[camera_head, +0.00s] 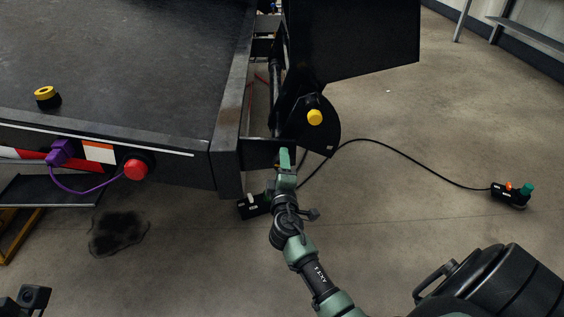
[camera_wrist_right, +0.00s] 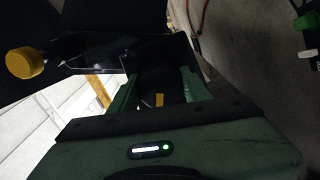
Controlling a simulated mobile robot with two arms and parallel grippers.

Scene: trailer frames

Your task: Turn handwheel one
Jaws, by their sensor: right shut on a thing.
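My right gripper (camera_head: 285,160) has green fingers and is at the rear corner of the dark trailer frame (camera_head: 228,160), just below a black bracket. In the right wrist view, the fingers (camera_wrist_right: 158,88) are shut on a dark rounded part (camera_wrist_right: 150,78) with a small orange mark. Most of that part is hidden by the gripper, and I cannot tell from its shape whether it is handwheel one. A yellow knob (camera_head: 314,117) sits on the black bracket above the gripper and also shows in the wrist view (camera_wrist_right: 25,63). My left gripper's fingers do not show.
A red knob (camera_head: 135,169) and a purple plug (camera_head: 61,152) with its cable are on the trailer's edge. A yellow-topped cap (camera_head: 46,96) is on the deck. A black cable crosses the floor to a small box (camera_head: 510,195).

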